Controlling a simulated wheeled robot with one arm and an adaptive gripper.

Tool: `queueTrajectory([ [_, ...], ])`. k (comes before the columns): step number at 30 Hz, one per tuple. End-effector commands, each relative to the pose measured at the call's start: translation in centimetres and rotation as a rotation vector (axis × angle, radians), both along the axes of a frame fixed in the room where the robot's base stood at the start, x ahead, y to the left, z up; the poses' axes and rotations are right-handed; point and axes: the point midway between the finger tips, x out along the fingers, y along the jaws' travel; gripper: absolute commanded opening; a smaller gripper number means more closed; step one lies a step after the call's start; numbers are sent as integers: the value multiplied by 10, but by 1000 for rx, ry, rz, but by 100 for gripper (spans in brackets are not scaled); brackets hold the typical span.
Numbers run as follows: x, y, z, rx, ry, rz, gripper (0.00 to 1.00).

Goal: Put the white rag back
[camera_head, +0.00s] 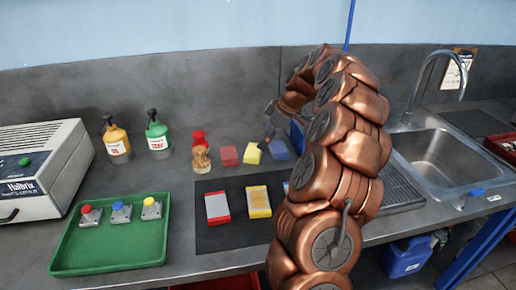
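I cannot make out a white rag for certain. A small whitish patch (440,238) shows below the counter's front edge at the right, by a blue container (408,256); I cannot tell whether it is cloth. My gripper (267,128) is dark and small, at the left end of my copper arm. It appears above the back of the counter, by the yellow and blue blocks. Its fingers are too small to tell open from shut, and I see nothing clearly held. My arm hides part of the middle of the counter.
Red (229,155), yellow (251,154) and blue (278,150) blocks stand behind a black mat (235,233) bearing coloured packets. A green tray (108,248) holds three button-topped pieces. Bottles (157,136) and a white machine (42,165) stand left; a sink (440,160) is right.

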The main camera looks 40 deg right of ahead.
Motion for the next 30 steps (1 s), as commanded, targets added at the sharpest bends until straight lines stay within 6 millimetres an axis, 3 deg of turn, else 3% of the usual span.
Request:
queueTrajectory([
  [6, -13, -12, 30, -2, -5, -2, 100],
  [12, -20, -18, 47, 0, -1, 0, 100],
  [23, -24, -21, 56, 2, 0, 1, 100],
  [26, -23, -13, 58, 4, 5, 3, 100],
  [30, -22, 25, 63, 26, 40, 10, 100],
])
